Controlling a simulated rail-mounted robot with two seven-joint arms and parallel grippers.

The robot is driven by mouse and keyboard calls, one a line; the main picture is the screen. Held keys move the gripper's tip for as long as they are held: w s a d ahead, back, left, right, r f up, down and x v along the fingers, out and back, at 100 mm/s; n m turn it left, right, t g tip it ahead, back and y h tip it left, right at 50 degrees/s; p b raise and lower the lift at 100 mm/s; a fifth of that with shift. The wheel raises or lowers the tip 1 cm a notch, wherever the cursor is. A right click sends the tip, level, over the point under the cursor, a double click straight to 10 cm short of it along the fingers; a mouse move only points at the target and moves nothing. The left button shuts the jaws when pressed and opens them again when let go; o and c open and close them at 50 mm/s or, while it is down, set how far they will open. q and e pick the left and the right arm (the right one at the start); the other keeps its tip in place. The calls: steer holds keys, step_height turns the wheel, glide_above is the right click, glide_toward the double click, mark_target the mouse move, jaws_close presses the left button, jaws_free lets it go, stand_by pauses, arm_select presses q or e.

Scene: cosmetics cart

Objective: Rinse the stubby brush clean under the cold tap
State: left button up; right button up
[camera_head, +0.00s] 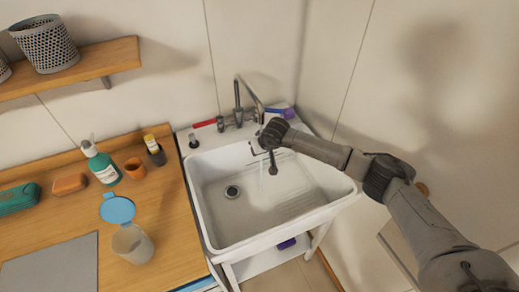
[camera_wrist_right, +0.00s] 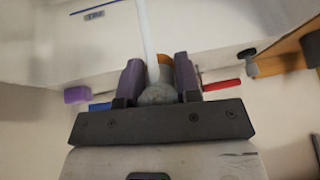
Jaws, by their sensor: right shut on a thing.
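My right gripper (camera_head: 267,163) is over the white sink (camera_head: 215,172), below the spout of the tap (camera_head: 238,103). In the right wrist view its two fingers (camera_wrist_right: 158,82) are shut on the stubby brush (camera_wrist_right: 158,95), whose rounded grey end shows between them. An orange-tan part (camera_wrist_right: 165,60) shows just beyond it. A pale stream (camera_wrist_right: 147,30) runs down to the brush, and a faint stream shows below the gripper in the head view. The red tap lever (camera_head: 204,124) is left of the spout; a blue lever (camera_wrist_right: 100,106) shows in the wrist view. My left gripper is out of view.
A purple item (camera_head: 288,113) lies on the sink's back right corner.

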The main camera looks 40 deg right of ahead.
steer(key=shift+s+a+r+p, duration=0.1)
steer(key=shift+s+a+p, duration=0.05)
steer(key=shift+s+p, duration=0.25)
steer(key=s+a+p, duration=0.2)
steer(key=s+a, duration=0.1)
steer(key=s, duration=0.3)
steer(key=shift+a+p, duration=0.3)
steer(key=shift+p, duration=0.1)
stand_by(0.4)
stand_by(0.6)
steer(key=shift+s, duration=0.1)
